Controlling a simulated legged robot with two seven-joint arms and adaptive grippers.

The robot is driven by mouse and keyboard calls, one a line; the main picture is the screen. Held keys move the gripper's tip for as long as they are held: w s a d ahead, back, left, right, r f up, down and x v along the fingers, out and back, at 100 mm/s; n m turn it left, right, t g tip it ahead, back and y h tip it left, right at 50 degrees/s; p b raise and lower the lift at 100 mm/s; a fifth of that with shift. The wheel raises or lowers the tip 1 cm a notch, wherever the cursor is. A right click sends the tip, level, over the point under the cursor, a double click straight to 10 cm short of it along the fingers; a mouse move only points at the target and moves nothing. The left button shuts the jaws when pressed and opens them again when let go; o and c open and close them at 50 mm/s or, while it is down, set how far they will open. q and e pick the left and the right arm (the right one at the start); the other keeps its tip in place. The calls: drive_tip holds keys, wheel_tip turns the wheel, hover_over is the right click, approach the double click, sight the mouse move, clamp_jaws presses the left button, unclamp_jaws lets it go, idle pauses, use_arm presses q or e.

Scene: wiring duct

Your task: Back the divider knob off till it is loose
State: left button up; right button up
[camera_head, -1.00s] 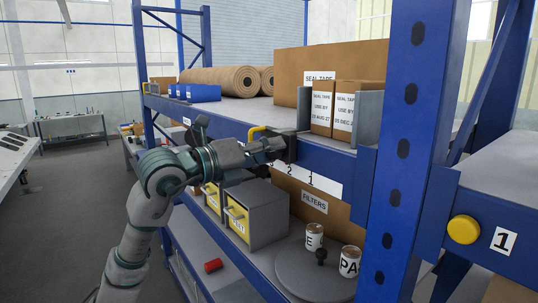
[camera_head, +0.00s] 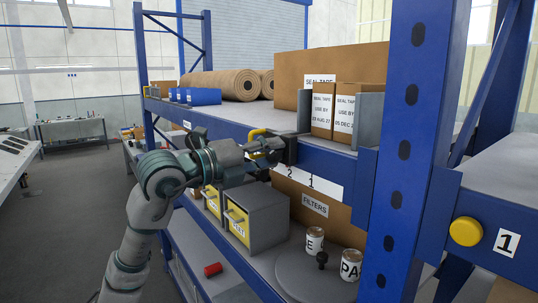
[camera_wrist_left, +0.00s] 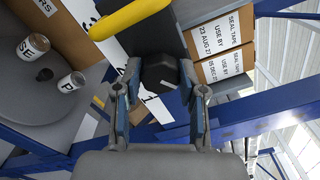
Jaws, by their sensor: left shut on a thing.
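The black divider knob (camera_wrist_left: 160,72) sits between the two fingers of my left gripper (camera_wrist_left: 162,92) in the left wrist view. The fingers are shut on its sides. In the head view my left gripper (camera_head: 277,150) is at the front edge of the upper shelf, beside a yellow handle (camera_head: 257,134). The knob is mostly hidden there by the fingers. A grey divider plate (camera_head: 304,112) stands on the shelf above, left of the seal tape boxes. My right gripper is not in view.
Seal tape boxes (camera_head: 322,108) stand on the upper shelf. Below are grey bins with yellow fronts (camera_head: 238,226), a filters box (camera_head: 314,205) and a round grey turntable (camera_head: 290,275) with cans. A blue post (camera_head: 400,160) rises to the right. The yellow handle (camera_wrist_left: 130,18) is close to the fingers.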

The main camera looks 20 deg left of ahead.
use_arm(q)
drive_tip(key=o, duration=1.1)
drive_tip(key=shift+w+a+f, duration=0.1)
drive_tip(key=shift+f, duration=0.05)
drive_tip(key=shift+o, duration=0.2)
drive_tip(key=v, duration=1.2)
drive_tip(key=shift+w+a, duration=0.1)
